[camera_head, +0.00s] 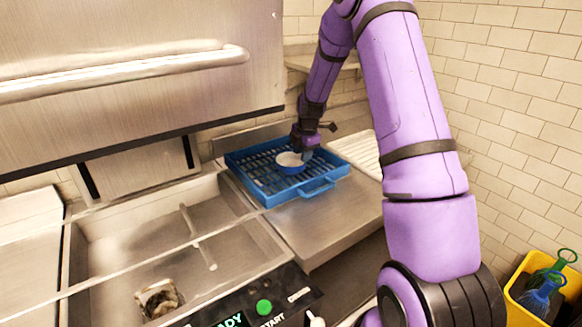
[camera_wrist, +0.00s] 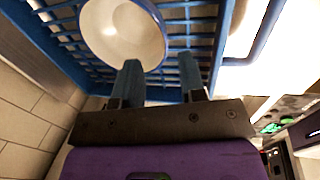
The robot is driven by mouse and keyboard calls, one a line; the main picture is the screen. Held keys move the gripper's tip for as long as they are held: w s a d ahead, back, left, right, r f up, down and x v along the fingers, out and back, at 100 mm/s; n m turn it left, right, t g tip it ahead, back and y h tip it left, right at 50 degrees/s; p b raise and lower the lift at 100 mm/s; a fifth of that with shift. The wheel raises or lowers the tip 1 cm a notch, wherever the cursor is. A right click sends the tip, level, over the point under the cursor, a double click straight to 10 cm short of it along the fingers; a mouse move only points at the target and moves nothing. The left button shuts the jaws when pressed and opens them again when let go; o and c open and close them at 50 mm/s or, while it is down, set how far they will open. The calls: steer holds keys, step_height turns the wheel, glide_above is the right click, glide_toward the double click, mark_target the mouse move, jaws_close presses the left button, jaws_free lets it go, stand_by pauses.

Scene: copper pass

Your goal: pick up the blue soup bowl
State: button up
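The blue soup bowl (camera_head: 289,162), white inside with a blue rim, sits in the blue rack. In the wrist view the bowl (camera_wrist: 120,28) is at the top, left of centre, and looks empty. My gripper (camera_head: 303,153) is down at the bowl's right side in the head view and covers part of it. In the wrist view my gripper (camera_wrist: 160,60) has its two fingers apart with nothing clamped between them. The left finger overlaps the bowl's near rim; the right finger lies outside the bowl. I cannot tell whether a finger touches it.
The blue slatted rack (camera_head: 318,187) stands on a steel counter (camera_head: 322,222). A steel sink basin (camera_head: 140,225) is to its left, and a large steel hood (camera_head: 130,70) hangs above left. A tiled wall (camera_head: 520,150) closes the right. A yellow bin (camera_head: 522,283) is at the lower right.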

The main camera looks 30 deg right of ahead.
mark_target(300, 167)
steer(key=x, duration=0.6)
steer(key=shift+a+f, duration=0.15)
steer(key=shift+f, duration=0.25)
steer(key=shift+s, duration=0.1)
jaws_close()
